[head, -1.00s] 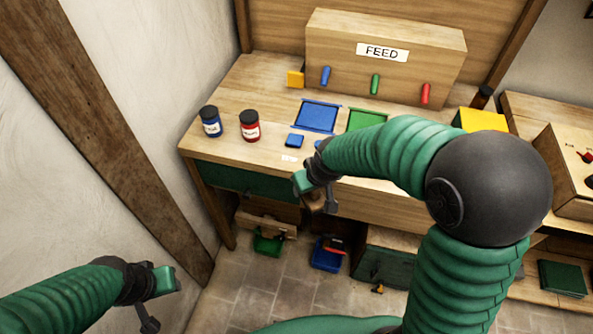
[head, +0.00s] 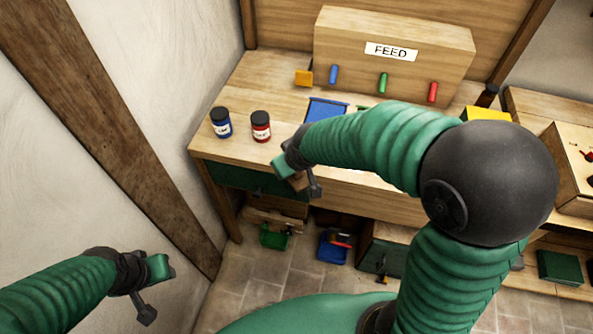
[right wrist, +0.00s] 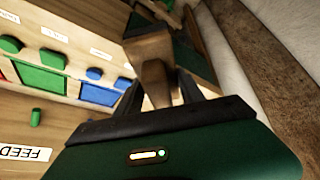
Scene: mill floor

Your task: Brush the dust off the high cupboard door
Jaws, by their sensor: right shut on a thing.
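My right gripper (head: 297,182) is shut on a brown wooden brush (right wrist: 156,82), held just in front of the bench's front edge. In the right wrist view the brush's narrow handle sits between the fingers and its wider block lies beyond; no bristles can be made out. In the head view only a small brown part of it shows beside the fingers. My left gripper (head: 156,288) is open and empty, low at the left near the wall. I cannot make out a high cupboard door or dust in either view.
The bench (head: 235,140) carries a blue jar (head: 221,123), a red jar (head: 261,127) and a FEED box (head: 390,50) with coloured pegs. A wooden post (head: 110,130) stands along the left wall. Green and blue bins (head: 333,247) sit below the bench.

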